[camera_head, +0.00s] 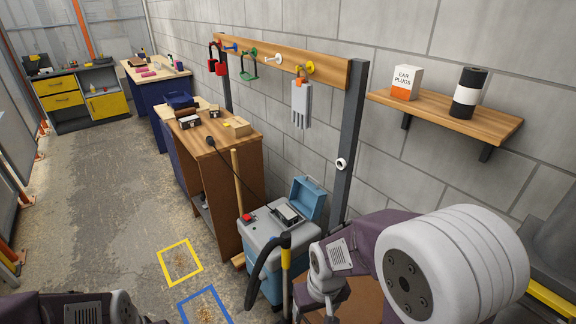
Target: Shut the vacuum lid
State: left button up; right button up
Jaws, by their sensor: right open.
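The vacuum (258,245) is a grey and blue box standing on the floor beside the wooden cabinet. Its blue lid (308,198) stands raised at the right rear of the top, leaning up near the dark post. A black hose (264,266) curves over the front of the vacuum. My right gripper (314,310) is open at the bottom edge, in front and to the right of the vacuum, apart from the lid. My right wrist and arm hide part of the area there. My left arm shows at the bottom left; its gripper is out of view.
A wooden cabinet (228,170) stands left of the vacuum, with a broom handle (238,192) against it. A dark post (347,150) and a wall shelf (450,113) are behind and right. Yellow (163,262) and blue (184,309) floor squares lie left. The floor further left is clear.

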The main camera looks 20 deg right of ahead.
aim_at(307, 197)
jog(key=i+j+z, duration=0.2)
jog(key=i+z, duration=0.15)
jog(key=z, duration=0.15)
jog(key=i+j+z, duration=0.35)
jog(key=z, duration=0.15)
jog(key=i+j+z, duration=0.25)
jog(key=j+z, duration=0.3)
jog(key=i+j+z, duration=0.15)
jog(key=j+z, duration=0.35)
jog(key=i+j+z, duration=0.1)
jog(key=j+z, duration=0.4)
jog(key=k+j+z, duration=0.1)
jog(key=j+z, duration=0.4)
jog(key=k+j+z, duration=0.15)
jog(key=j+z, duration=0.35)
jog(key=k+j+z, duration=0.25)
jog(key=j+z, duration=0.25)
jog(key=j, duration=0.15)
